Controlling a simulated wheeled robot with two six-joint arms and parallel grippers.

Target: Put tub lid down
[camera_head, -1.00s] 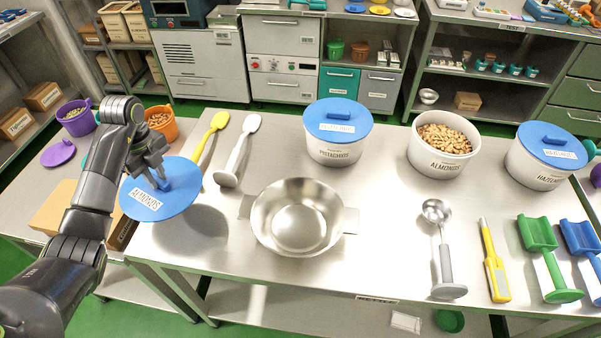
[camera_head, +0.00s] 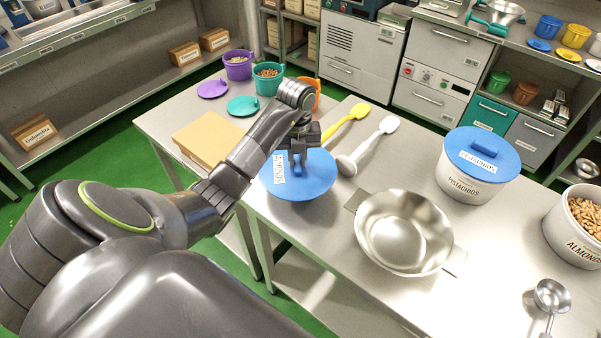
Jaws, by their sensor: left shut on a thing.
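The blue tub lid (camera_head: 312,184), labelled almonds, is at the left part of the steel table, left of the steel bowl. My left gripper (camera_head: 297,160) is above it and shut on its handle. The lid looks level; I cannot tell whether it touches the table. The open almonds tub (camera_head: 574,228), full of nuts, is at the right edge of the view. My right gripper is not in view.
A steel bowl (camera_head: 405,232) stands right of the lid. A yellow spatula (camera_head: 346,124) and a white spoon (camera_head: 369,146) lie behind it. The lidded pistachios tub (camera_head: 474,172) stands further right. A cardboard box (camera_head: 207,140) and purple bucket (camera_head: 238,65) are to the left.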

